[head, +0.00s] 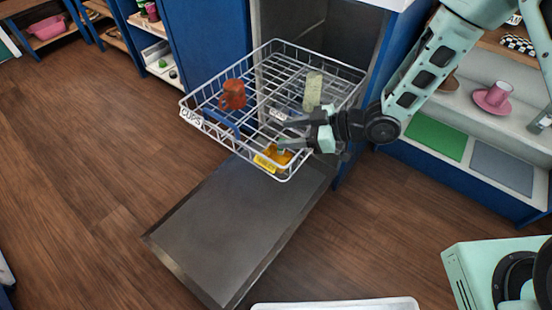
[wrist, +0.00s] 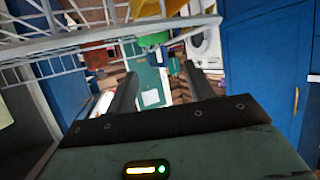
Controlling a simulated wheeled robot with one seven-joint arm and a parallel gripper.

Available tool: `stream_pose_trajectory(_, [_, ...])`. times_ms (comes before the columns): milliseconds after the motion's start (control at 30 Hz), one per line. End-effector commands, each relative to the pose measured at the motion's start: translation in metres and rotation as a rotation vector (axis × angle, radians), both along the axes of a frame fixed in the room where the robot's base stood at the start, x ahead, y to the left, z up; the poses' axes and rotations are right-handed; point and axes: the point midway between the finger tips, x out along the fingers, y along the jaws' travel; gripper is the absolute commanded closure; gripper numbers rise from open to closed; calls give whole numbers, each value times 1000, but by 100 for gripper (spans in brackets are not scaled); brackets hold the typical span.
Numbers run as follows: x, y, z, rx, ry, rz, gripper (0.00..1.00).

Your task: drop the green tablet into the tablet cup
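The tablet cup (head: 272,157) is a yellow-orange cup with a yellow label, in the front right corner of the white wire rack (head: 214,137). My gripper (head: 283,131) is at the rack's right front, beside and just above the cup; its lower finger partly covers the cup. In the wrist view the two dark fingers (wrist: 160,78) stand apart with nothing seen held between them. A yellow thing (wrist: 155,7) and a green thing (wrist: 153,40) show above them. I cannot tell whether the green thing is the tablet. The cup's inside is mostly hidden.
The rack, marked CUPS, holds an orange-brown mug (head: 232,95) and a clear glass (head: 312,90). The open dishwasher door (head: 240,225) lies below. Wooden floor (head: 95,180) is clear at left.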

Motion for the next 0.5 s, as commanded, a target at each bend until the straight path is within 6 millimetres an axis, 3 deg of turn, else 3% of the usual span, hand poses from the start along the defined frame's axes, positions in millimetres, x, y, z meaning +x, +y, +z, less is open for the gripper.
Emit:
stream_pose_trajectory(333, [0,-3,1,0,0,-1,43])
stream_pose_trajectory(500, [-3,-21,10,0,-1,-3,43])
